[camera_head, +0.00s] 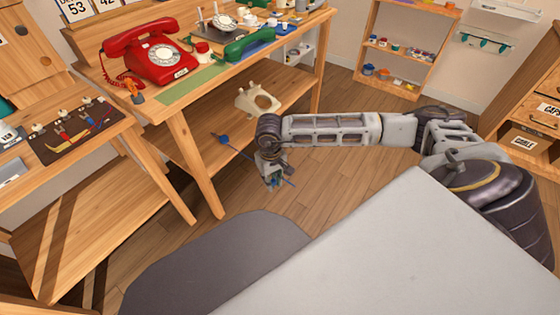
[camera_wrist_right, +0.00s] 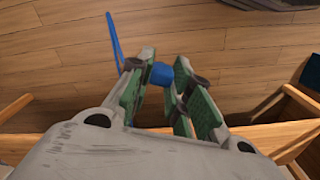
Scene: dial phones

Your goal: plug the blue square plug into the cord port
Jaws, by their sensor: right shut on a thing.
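My right gripper (camera_head: 272,182) hangs above the floor, in front of the lower shelf of the phone table. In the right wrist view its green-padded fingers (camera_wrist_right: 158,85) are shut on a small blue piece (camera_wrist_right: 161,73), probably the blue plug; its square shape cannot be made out. A thin blue strand (camera_wrist_right: 114,42) runs beside the fingers in that view. In the head view a small blue end (camera_head: 224,139) on a thin dark line shows left of the gripper. I cannot make out the cord port. My left gripper is not in view.
A red dial phone (camera_head: 158,54) and a green handset (camera_head: 249,44) are on the wooden table (camera_head: 182,88). A cream phone part (camera_head: 257,99) is on its lower shelf. A dark mat (camera_head: 52,155) with coloured cords lies on the left bench. The floor (camera_head: 330,178) beside my gripper is clear.

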